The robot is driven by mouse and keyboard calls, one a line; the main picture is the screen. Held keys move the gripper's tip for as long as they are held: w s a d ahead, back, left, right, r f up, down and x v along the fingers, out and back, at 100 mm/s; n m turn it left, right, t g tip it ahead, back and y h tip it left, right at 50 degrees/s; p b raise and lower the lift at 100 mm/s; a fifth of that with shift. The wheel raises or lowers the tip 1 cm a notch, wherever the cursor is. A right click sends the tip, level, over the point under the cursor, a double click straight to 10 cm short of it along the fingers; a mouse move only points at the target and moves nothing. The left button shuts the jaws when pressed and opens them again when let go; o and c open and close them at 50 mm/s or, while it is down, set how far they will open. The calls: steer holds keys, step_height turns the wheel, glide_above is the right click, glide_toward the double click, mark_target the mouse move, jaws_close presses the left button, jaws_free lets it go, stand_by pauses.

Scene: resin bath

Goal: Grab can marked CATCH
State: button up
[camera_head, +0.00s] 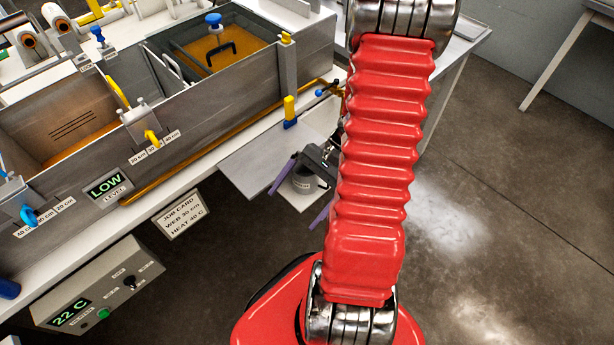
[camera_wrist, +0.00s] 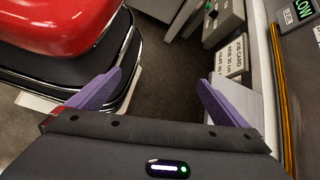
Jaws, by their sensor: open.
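In the wrist view my gripper (camera_wrist: 160,78) is open, with only dark floor visible between the fingertips and no can.
The pale shelf (camera_head: 258,160) juts from the bath bench. The metal bath (camera_head: 165,140) with amber resin and its LOW display (camera_head: 106,186) lie left. A job card (camera_head: 181,216) and a 22 C control box (camera_head: 97,287) hang below. Open floor (camera_head: 500,220) lies right.

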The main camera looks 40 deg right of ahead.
step_height(320, 180, down, 6)
steer(key=d+m+t+y, duration=0.2)
steer(key=m+t+y, duration=0.1)
steer(key=m+t, duration=0.15)
steer(key=m+t+h, duration=1.3)
steer(key=m, duration=0.4)
glide_toward(311, 177)
steer(key=d+f, duration=0.1)
steer(key=d, duration=0.2)
steer(key=shift+w+a, duration=0.1)
steer(key=shift+w, duration=0.1)
steer(key=w, duration=0.8)
steer(key=shift+w, duration=0.3)
steer(key=shift+w, duration=0.15)
steer(key=shift+w+a+r, duration=0.1)
steer(key=shift+w, duration=1.1)
steer(key=shift+w+a, duration=0.1)
steer(key=shift+w, duration=1.15)
